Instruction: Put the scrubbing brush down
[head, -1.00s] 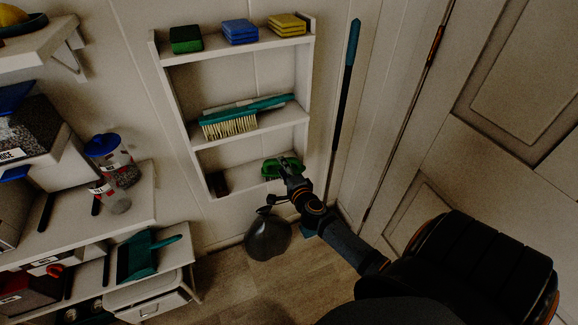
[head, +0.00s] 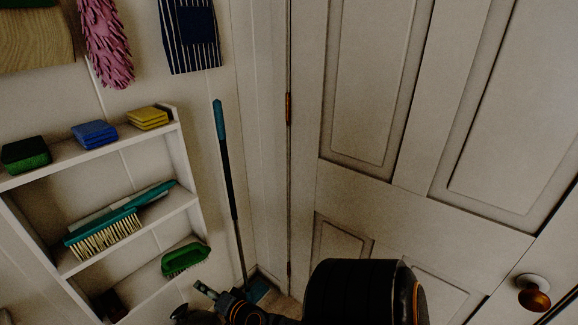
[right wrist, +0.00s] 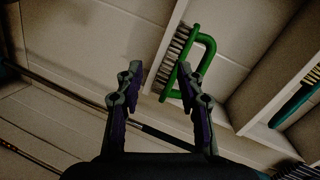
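The green scrubbing brush (head: 185,260) rests on the lowest shelf of the white wall rack, near its right end. The brush also shows in the right wrist view (right wrist: 206,62), with its green loop handle and pale bristles just beyond the right fingertip. My right gripper (head: 202,290) is below and a little right of the brush in the head view, apart from it. In the right wrist view its two fingers (right wrist: 160,78) are spread with nothing held between them. My left gripper is not in view.
The white rack (head: 187,150) also holds a teal long-handled brush (head: 105,232) and several sponges (head: 95,133). A teal-handled pole (head: 228,170) leans in the corner right of the rack. A panelled door (head: 400,190) fills the right side.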

